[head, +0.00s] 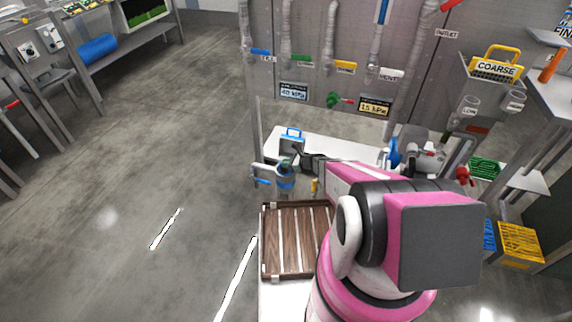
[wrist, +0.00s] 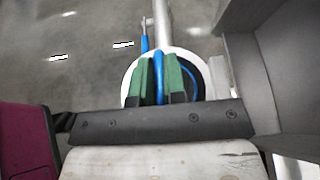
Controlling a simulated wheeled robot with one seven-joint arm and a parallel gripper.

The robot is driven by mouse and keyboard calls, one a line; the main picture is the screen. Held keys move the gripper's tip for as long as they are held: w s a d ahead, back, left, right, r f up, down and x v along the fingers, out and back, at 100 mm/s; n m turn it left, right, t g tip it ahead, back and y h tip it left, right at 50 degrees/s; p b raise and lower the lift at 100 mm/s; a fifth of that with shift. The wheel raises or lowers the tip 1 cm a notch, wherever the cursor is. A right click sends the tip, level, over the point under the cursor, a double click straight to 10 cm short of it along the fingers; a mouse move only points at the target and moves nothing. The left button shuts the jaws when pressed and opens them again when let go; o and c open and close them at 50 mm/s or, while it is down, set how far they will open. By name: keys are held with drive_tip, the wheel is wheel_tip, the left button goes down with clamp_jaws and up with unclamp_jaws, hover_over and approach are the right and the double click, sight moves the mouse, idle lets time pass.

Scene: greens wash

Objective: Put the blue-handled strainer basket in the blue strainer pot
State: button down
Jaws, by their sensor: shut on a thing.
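My gripper (wrist: 160,80) has green fingertips, and in the wrist view they are shut on a blue handle (wrist: 159,66), which I take for the strainer basket's. The basket's body is mostly hidden below the fingers. A round white rim (wrist: 131,80) surrounds the fingers and handle in that view. In the head view the blue strainer pot (head: 285,183) stands beside the pipe, with my gripper (head: 288,165) directly over its mouth. The basket looks lined up with the pot's mouth, but I cannot tell how deep it sits.
A grey blue-handled caddy (head: 291,145) stands behind the pot on the white bench. A slatted wooden tray (head: 270,240) lies in front. A yellow-handled COARSE basket (head: 495,68) hangs at right. A blue valve lever (head: 262,181) sticks out left of the pot. The floor at left is clear.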

drive_tip(key=shift+f, duration=0.55)
drive_tip(key=c, duration=1.1)
unclamp_jaws()
drive_tip(key=v, duration=1.1)
drive_tip(key=s+d+r+n+g+h, duration=0.2)
drive_tip(key=s+r+n+h, duration=0.4)
drive_tip(key=r+n, duration=0.5)
drive_tip(key=s+d+r+n+g+h, duration=0.1)
drive_tip(key=s+r+n+g+h, duration=0.2)
drive_tip(key=s+r+n+h, duration=0.3)
drive_tip(key=s+r+n, duration=0.5)
drive_tip(key=r, duration=0.5)
drive_tip(key=shift+s+d+r+h, duration=0.2)
drive_tip(key=shift+d+r+h, duration=0.1)
drive_tip(key=shift+d, duration=0.1)
